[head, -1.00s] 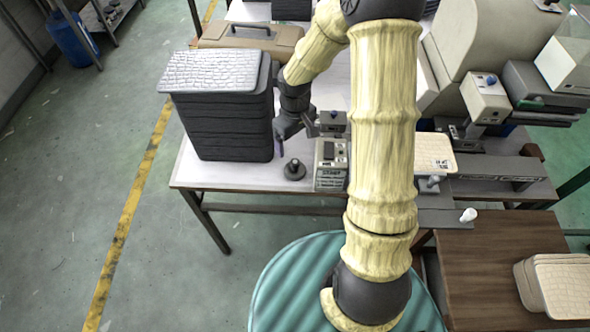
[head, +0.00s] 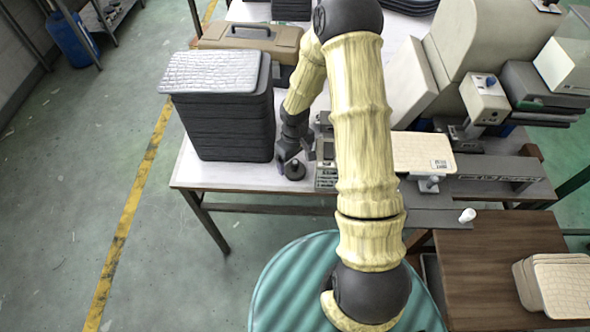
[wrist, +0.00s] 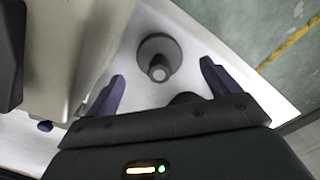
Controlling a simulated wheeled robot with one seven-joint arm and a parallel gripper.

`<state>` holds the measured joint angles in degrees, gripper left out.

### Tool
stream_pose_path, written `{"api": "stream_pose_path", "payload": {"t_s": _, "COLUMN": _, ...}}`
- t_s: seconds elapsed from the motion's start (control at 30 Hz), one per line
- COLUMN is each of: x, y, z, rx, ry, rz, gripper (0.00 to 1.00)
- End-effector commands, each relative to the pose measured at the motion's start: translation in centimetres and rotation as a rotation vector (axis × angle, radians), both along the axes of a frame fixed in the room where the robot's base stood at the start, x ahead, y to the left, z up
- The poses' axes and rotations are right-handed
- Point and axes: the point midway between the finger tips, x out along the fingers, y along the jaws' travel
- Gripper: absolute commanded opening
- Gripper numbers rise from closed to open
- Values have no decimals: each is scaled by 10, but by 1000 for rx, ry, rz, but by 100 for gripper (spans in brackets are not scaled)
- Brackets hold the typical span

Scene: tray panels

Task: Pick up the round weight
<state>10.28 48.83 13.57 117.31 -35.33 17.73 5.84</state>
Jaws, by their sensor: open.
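The round weight (head: 294,170) is a small dark disc with a knob on top. It stands upright on the white table (head: 225,176), near its front edge and right of the stack of grey trays. The wrist view shows the weight (wrist: 159,58) from above, with its knob toward my gripper. My gripper (wrist: 162,84) is open, with its two dark fingers to either side of the view. The weight lies just beyond the fingertips, roughly centred between them, and nothing is held. In the head view my gripper (head: 289,156) is beside and just above the weight.
The tall grey tray stack (head: 222,110) stands close on the left. A small grey box device (head: 326,160) stands close on the right, partly hidden by my arm. A brown case (head: 250,40) lies behind. The table's front edge is near the weight.

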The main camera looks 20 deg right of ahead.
Motion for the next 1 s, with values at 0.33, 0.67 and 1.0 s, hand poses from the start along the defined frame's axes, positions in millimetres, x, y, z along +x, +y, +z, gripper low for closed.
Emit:
{"api": "stream_pose_path", "payload": {"t_s": 0.33, "x": 0, "y": -1, "z": -42, "rx": -1, "ry": 3, "rz": 2, "gripper": 88}}
{"api": "stream_pose_path", "payload": {"t_s": 0.67, "x": 1, "y": -1, "z": -45, "rx": 0, "ry": 1, "rz": 1, "gripper": 88}}
{"api": "stream_pose_path", "payload": {"t_s": 1.0, "x": 1, "y": -1, "z": -45, "rx": 0, "ry": 1, "rz": 1, "gripper": 72}}
